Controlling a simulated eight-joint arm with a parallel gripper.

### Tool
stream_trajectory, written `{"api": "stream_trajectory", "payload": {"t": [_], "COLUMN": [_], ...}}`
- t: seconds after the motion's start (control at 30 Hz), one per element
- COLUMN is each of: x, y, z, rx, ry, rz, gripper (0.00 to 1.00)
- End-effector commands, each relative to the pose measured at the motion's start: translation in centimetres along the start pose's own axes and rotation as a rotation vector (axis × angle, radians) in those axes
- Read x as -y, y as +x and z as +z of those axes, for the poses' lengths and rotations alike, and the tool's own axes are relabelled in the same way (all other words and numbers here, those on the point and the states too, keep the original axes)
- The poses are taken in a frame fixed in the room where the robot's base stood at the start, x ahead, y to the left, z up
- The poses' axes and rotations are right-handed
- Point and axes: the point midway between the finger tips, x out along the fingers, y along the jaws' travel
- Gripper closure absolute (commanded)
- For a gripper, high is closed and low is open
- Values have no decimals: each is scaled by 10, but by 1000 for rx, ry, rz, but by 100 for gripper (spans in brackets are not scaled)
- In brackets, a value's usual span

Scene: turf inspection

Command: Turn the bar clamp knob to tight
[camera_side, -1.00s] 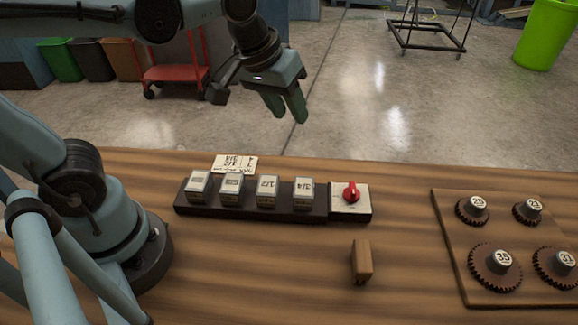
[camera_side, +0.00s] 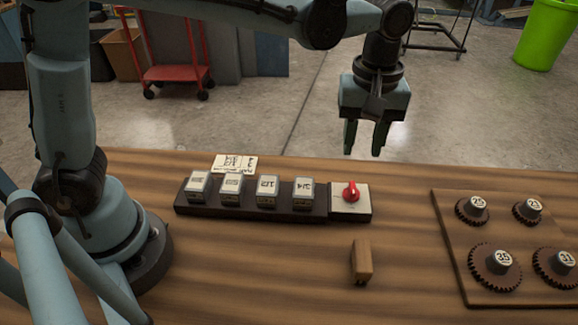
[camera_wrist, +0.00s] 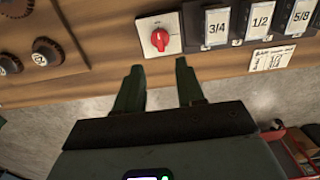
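The red knob (camera_side: 351,192) sits on a pale square plate (camera_side: 349,208) at the right end of a dark rack (camera_side: 250,204). It also shows in the wrist view (camera_wrist: 160,39), where a white pointer line is visible on it. My gripper (camera_side: 366,152) hangs above and behind the knob, fingers pointing down, apart from it. In the wrist view my gripper's two fingers (camera_wrist: 158,82) are spread with a gap between them and nothing held. I cannot read any marks around the knob.
Several labelled blocks (camera_side: 268,189) stand in the rack left of the knob, with a paper card (camera_side: 234,163) behind. A small wooden block (camera_side: 362,262) stands in front of the knob. A board (camera_side: 453,283) with several gears lies at right.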

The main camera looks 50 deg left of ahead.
Motion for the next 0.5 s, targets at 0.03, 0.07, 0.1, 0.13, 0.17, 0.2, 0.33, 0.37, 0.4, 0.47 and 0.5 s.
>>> {"api": "stream_trajectory", "payload": {"t": [0.03, 0.07, 0.1, 0.13, 0.17, 0.2, 0.33, 0.37, 0.4, 0.47, 0.5], "x": [0, 0, 0, 0, 0, 0, 0, 0, 0, 0, 0], "y": [9, 14, 20, 25, 30, 37, 59, 63, 69, 77, 81], "z": [0, 0, 0, 0, 0, -1, -1, -1, -1, 0, -1], "rx": [0, 0, 0, 0, 0, 0, 0, -1, -1, -1, -1], "ry": [0, 0, 0, 0, 0, 1, 1, 1, 1, 1, 1], "rz": [0, 1, 1, 1, 1, 1, 1, 1, 1, 1, 1], "gripper": [62, 62, 62, 62, 62, 62, 62, 62, 62, 62, 62]}}
